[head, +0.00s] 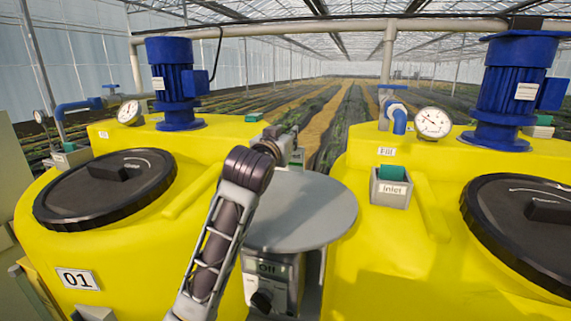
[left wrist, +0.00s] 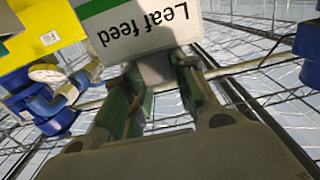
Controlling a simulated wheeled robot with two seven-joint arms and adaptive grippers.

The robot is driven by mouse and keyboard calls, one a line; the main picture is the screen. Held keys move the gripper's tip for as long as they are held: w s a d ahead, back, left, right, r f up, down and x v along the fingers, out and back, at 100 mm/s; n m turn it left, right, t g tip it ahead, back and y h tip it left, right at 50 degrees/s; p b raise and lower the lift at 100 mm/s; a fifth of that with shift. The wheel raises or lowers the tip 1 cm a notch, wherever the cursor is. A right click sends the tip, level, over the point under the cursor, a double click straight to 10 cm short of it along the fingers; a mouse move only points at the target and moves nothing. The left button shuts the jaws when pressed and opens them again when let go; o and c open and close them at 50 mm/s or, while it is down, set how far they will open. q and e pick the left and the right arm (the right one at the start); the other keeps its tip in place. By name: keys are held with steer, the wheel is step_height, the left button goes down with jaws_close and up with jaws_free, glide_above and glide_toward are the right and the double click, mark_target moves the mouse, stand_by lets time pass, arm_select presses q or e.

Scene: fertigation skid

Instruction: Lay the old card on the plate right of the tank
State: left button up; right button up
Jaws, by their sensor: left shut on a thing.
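The card (left wrist: 150,28) is white with a green band and reads "Leaf feed", upside down in the left wrist view. My left gripper (left wrist: 158,72) is shut on its near edge. In the head view my left gripper (head: 272,142) is above the far side of the round grey plate (head: 318,215), and the card is mostly hidden there. The plate sits between two yellow tanks, right of the tank (head: 150,235) marked 01. The plate's visible top is bare. My right gripper is not in view.
The right yellow tank (head: 400,265) carries a grey box (head: 391,192) labelled Inlet with a green piece in it. Black lids, blue motors (head: 177,85) and gauges (head: 432,123) stand on the tanks. A grey switch box (head: 273,275) is below the plate.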

mark_target(297, 164)
arm_select(q)
steer(key=shift+f, duration=1.4)
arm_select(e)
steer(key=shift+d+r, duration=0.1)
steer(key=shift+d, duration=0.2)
arm_select(q)
step_height(297, 164, down, 4)
steer(key=shift+r, duration=0.15)
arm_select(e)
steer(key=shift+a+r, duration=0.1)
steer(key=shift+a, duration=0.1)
arm_select(q)
steer(key=o, duration=1)
steer(key=shift+o, duration=0.2)
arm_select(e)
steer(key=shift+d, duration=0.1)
